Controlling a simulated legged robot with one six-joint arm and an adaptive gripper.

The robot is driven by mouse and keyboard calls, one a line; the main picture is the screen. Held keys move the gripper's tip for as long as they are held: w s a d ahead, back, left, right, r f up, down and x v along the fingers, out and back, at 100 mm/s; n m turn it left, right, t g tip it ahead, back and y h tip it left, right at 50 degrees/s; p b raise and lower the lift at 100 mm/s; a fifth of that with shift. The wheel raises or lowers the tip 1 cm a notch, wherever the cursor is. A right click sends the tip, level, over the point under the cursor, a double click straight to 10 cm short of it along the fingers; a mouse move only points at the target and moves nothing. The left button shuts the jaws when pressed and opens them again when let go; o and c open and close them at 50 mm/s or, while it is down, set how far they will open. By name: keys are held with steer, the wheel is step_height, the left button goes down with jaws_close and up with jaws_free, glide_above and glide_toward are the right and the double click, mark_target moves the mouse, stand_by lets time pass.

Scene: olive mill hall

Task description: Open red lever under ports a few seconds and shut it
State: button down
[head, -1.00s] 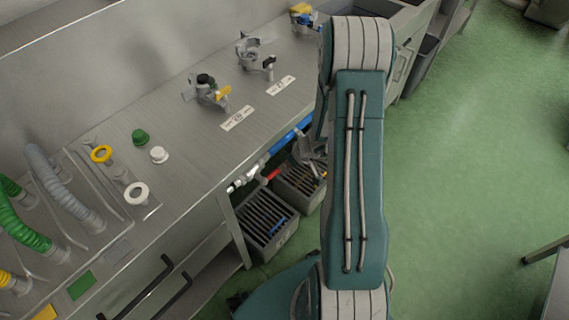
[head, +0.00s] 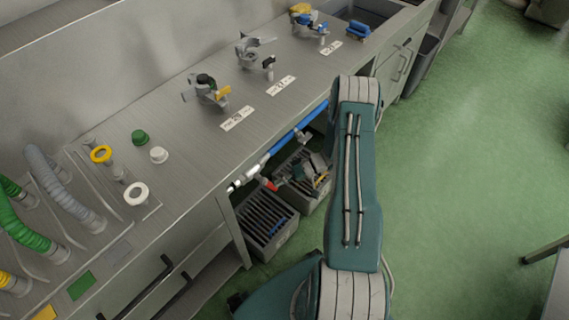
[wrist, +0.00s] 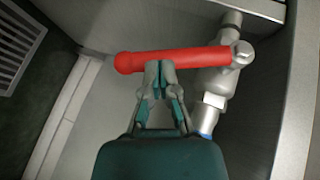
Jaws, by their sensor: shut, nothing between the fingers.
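The red lever (wrist: 185,59) lies nearly level across the wrist view, its pivot at the right end on a grey metal valve (wrist: 212,82). It stands crosswise to the pipe. In the head view the lever (head: 268,184) shows small under the bench edge, angled down and right from the pipe. My gripper (wrist: 160,68) is shut and empty, its fingertips right at the lower side of the lever's middle; whether they touch cannot be told.
A blue pipe (head: 283,143) runs under the bench edge. Grey slotted crates (head: 262,222) stand on the floor below it, close to my arm's end. The steel bench (head: 190,140) overhangs. Green floor (head: 470,160) is open to the right.

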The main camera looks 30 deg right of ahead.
steer(key=shift+s+a+f+m+y, duration=0.25)
steer(key=shift+a+f+m+y, duration=0.15)
steer(key=shift+a+y, duration=0.3)
steer(key=shift+s+a+f+m+y, duration=0.3)
steer(key=shift+a+f+y, duration=0.1)
steer(key=shift+a+y, duration=0.3)
